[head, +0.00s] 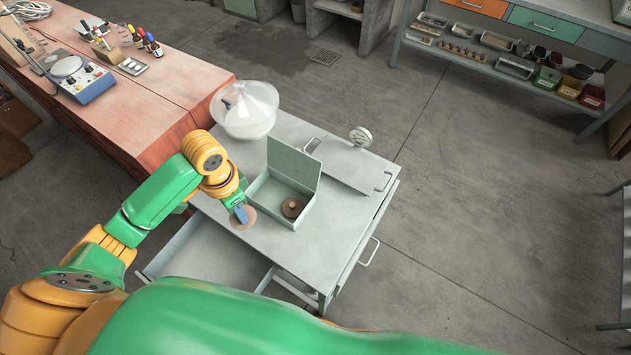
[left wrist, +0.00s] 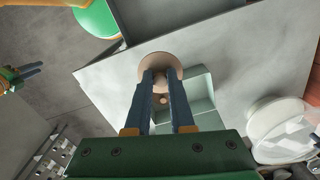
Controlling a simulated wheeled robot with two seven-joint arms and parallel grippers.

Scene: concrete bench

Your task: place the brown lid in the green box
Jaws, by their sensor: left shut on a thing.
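My left gripper (head: 240,214) is shut on a brown round lid (head: 249,220), just left of the box in the head view. In the left wrist view the lid (left wrist: 160,66) sits at the fingertips, which hide part of it. Its height above the bench is hard to tell. The green box (head: 268,212) stands on the bench with its hinged cover (head: 293,165) raised. A darker brown round piece with a raised middle (head: 292,207) lies inside the box. My right gripper (left wrist: 30,70) shows small at the left of the left wrist view; its opening is unclear.
Bare bench top lies right of the box. A red-topped bench (head: 150,105) adjoins at the left.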

